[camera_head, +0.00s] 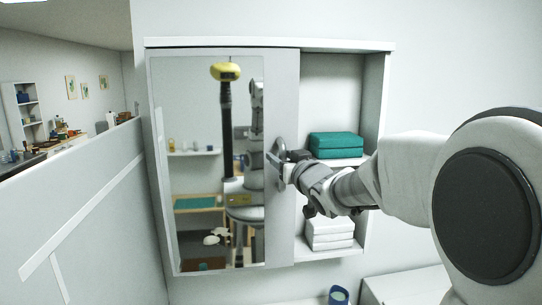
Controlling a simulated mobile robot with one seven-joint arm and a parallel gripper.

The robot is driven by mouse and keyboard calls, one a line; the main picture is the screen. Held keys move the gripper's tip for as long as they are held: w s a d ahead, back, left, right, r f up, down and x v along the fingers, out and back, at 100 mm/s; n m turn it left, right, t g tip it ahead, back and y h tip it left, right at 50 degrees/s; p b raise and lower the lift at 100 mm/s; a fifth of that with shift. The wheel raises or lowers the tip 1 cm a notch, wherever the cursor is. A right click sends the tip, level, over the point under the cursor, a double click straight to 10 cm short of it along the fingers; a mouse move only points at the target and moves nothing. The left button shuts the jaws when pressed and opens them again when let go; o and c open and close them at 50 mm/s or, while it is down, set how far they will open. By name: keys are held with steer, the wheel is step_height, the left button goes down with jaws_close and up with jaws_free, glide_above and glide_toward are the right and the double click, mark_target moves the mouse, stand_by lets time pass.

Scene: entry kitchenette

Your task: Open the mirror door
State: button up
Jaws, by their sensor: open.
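The mirror door (195,180) covers the left part of a white wall cabinet (375,95). Its mirror reflects my body and part of the room. The right part of the cabinet is uncovered and shows shelves. My gripper (276,160) is at the right edge of the mirror door, about halfway up. It is open, with its fingers at or very close to the door's edge frame.
A blue cup (339,295) stands at the bottom edge. A low partition wall (75,215) stands close at the left, with a kitchen area beyond it.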

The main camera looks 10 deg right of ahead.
jaws_close()
stand_by(0.3)
steer(key=shift+r, duration=0.1)
stand_by(1.1)
